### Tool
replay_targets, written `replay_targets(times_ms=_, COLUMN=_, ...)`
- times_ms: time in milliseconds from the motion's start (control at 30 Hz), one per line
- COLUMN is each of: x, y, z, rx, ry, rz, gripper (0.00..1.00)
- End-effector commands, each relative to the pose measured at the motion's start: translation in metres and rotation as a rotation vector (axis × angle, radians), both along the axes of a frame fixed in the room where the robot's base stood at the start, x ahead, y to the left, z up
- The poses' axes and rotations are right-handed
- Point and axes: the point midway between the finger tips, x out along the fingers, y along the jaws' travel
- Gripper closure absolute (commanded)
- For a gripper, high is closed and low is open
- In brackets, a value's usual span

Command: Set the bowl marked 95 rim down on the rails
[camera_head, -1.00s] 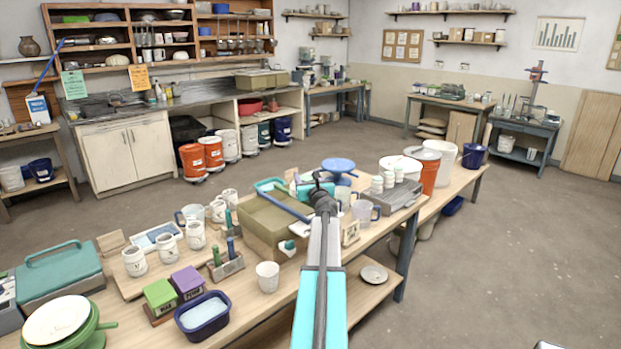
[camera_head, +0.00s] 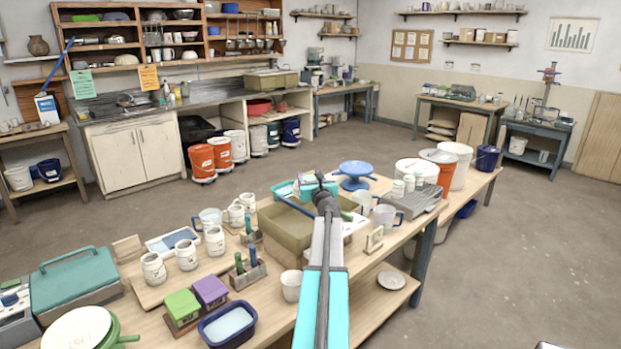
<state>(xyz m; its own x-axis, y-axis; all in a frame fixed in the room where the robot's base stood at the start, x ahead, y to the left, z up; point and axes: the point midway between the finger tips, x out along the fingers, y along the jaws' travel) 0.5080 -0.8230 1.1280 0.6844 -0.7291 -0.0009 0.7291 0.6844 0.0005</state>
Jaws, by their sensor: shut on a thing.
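My arm, with its teal and white links, reaches up from the bottom middle over the worktable. Its dark wrist joint ends near an olive basin, and my gripper's fingers and anything in them are hidden behind the arm. I cannot make out a bowl marked 95. The olive basin (camera_head: 272,229) stands left of my wrist on the table, with a blue bar (camera_head: 296,207) across its top. I cannot tell whether this bar is one of the rails.
The worktable (camera_head: 250,312) is crowded. A pale cup (camera_head: 291,286) stands just left of my arm, near a navy tub (camera_head: 228,325) and several marked white jars (camera_head: 186,256). A blue turntable (camera_head: 356,170) and large buckets (camera_head: 455,165) are farther back. Open floor lies right.

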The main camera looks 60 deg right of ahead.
Motion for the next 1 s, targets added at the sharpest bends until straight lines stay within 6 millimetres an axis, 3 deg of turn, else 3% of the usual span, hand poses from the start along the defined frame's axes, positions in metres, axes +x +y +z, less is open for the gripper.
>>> replay_targets(times_ms=1000, x=-0.002, y=-0.001, z=-0.04, rx=0.0, ry=-0.001, rz=-0.003, gripper=0.84)
